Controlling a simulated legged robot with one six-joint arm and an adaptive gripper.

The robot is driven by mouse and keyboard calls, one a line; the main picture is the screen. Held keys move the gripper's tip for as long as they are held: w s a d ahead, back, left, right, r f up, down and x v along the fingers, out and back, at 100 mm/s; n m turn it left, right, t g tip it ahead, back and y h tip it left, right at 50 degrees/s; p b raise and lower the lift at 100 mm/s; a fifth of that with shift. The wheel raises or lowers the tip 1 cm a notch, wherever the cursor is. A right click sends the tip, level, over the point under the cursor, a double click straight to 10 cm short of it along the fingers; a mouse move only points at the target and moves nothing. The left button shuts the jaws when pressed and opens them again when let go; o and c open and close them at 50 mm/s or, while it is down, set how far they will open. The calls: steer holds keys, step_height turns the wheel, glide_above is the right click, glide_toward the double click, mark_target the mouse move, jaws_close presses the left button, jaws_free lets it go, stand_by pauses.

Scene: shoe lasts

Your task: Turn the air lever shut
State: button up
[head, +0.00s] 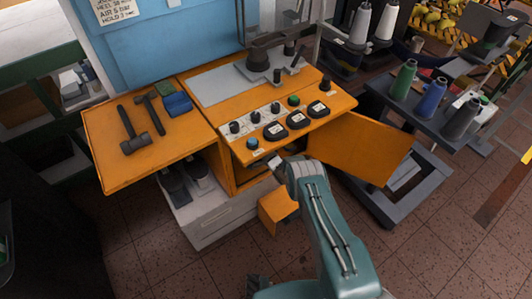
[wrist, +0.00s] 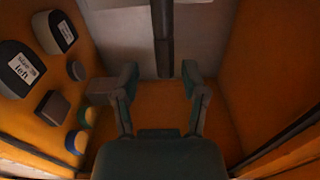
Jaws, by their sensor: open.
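My gripper (wrist: 160,82) is open in the wrist view, its two fingers apart with nothing between them. A dark upright bar (wrist: 163,38) stands beyond the fingertips, in line with the gap, in front of a pale grey surface. I cannot tell whether this bar is the air lever or a pipe. In the head view my gripper (head: 278,163) is at the open front of the orange bench (head: 140,168), below the control panel, partly hidden by my wrist. No air lever can be made out in the head view.
Black dials (head: 297,120), knobs and a blue button (head: 252,144) sit on the panel above my gripper; dials (wrist: 20,70) are close at left in the wrist view. An open orange door (head: 362,148) stands to the right. Hammers (head: 133,140) lie on the bench.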

steer(key=v, duration=1)
steer(key=shift+s+d, duration=0.25)
steer(key=shift+d, duration=0.05)
